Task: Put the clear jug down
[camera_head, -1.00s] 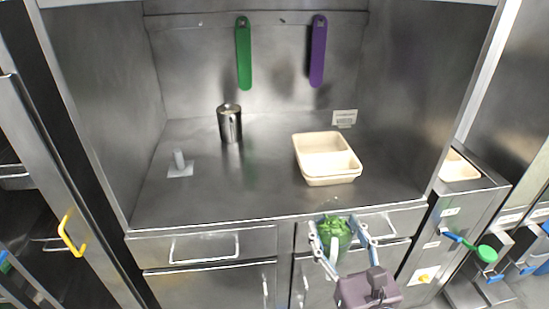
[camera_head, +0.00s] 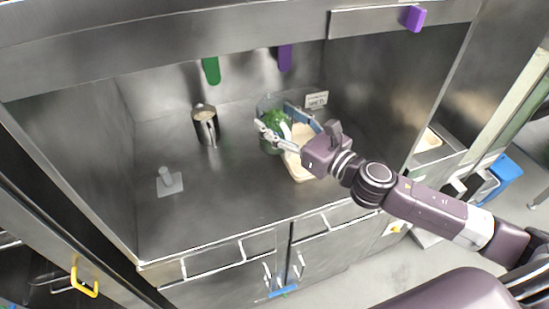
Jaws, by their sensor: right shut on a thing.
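The clear jug (camera_head: 270,147), with green leafy contents, is in my right gripper (camera_head: 274,135), whose fingers are shut around it. The jug is over the back middle of the steel counter, beside the left side of the beige tray. My gripper and arm cover part of the jug. I cannot tell whether its base touches the counter. My left gripper is not in view.
The beige divided tray (camera_head: 298,172) is partly hidden under my right gripper. A steel canister (camera_head: 205,127) stands to the left, and a small grey stand (camera_head: 169,182) is farther left. A white label card (camera_head: 316,99) is at the back.

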